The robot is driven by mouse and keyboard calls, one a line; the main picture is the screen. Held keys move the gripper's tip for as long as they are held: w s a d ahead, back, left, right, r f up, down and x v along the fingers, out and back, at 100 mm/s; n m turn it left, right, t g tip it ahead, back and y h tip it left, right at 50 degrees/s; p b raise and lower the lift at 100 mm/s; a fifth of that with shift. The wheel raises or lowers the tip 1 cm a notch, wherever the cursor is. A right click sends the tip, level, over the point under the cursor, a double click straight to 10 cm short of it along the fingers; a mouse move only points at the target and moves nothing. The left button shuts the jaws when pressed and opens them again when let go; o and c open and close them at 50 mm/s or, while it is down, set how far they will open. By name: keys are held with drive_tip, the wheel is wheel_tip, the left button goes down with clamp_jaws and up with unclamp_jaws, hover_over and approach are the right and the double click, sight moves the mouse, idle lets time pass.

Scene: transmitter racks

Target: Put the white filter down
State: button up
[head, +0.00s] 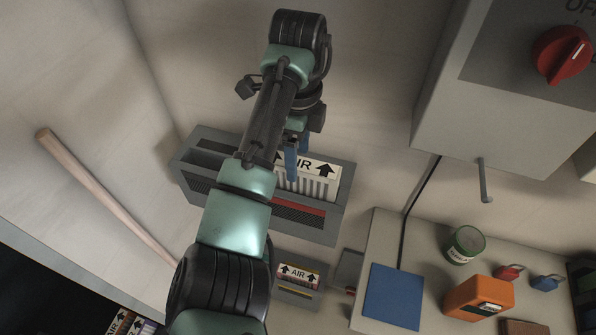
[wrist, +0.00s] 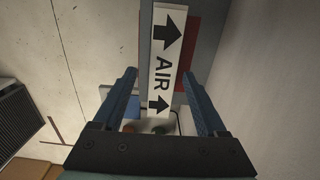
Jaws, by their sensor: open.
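The white filter (head: 318,183) has pleats and a label reading AIR with black arrows. In the head view it stands in the right part of a grey slotted housing (head: 341,218) on the wall. My gripper (head: 296,158) is at the filter's left part, and my arm hides some of the housing. In the wrist view the label edge of the filter (wrist: 165,60) lies between my two blue fingers (wrist: 160,76). The fingers are spread, with a gap on each side of the filter.
A smaller box with another AIR label (head: 298,276) is below the housing. At right, a bench holds a blue mat (head: 393,296), a green can (head: 465,245) and an orange device (head: 478,298). A grey cabinet with a red knob (head: 561,54) hangs above. A wooden pole (head: 105,198) leans at left.

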wheel_tip(320, 180, up, 5)
drive_tip(key=p, duration=0.2)
drive_tip(key=shift+r+p, duration=0.2)
drive_tip(key=shift+p, duration=0.15)
drive_tip(key=shift+w, duration=0.1)
